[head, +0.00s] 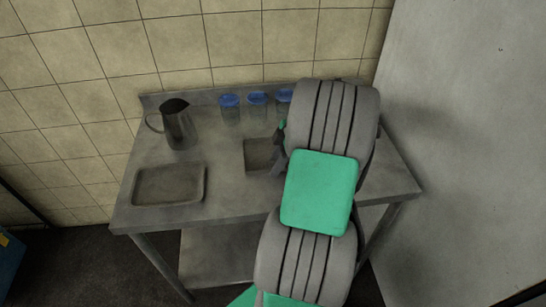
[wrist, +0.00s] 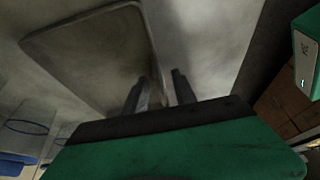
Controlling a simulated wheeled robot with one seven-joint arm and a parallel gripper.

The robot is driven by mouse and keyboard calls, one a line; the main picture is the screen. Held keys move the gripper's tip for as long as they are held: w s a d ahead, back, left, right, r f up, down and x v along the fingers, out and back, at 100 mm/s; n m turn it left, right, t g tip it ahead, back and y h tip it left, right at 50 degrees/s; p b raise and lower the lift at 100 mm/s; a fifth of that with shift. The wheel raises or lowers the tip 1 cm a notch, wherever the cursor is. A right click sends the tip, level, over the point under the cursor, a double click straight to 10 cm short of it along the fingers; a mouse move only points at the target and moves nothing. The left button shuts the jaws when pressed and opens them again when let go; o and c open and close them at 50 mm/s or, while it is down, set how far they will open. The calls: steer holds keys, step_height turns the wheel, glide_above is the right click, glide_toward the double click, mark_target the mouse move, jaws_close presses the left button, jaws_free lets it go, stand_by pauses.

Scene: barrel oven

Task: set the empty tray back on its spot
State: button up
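A dark, empty metal tray (head: 168,185) lies flat at the left front of the steel table. A second dark tray (head: 259,153) is at the table's middle, its right side hidden by my gripper (head: 279,148) and arm. In the wrist view this tray (wrist: 95,50) looks empty and its near edge reaches between my fingers. My gripper (wrist: 157,92) has its two fingers apart, one on each side of that edge, with a gap visible beside the right finger. I cannot tell whether the tray touches the table everywhere.
The steel table (head: 215,190) stands against a tiled wall. A metal jug (head: 177,127) stands at its back left. Blue-lidded jars (head: 230,107) line the back edge, the rightmost partly behind my arm. Bare tabletop lies between the two trays. A grey wall (head: 460,130) rises on the right.

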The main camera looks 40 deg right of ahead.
jaws_close()
steer(key=shift+r, duration=0.1)
stand_by(1.2)
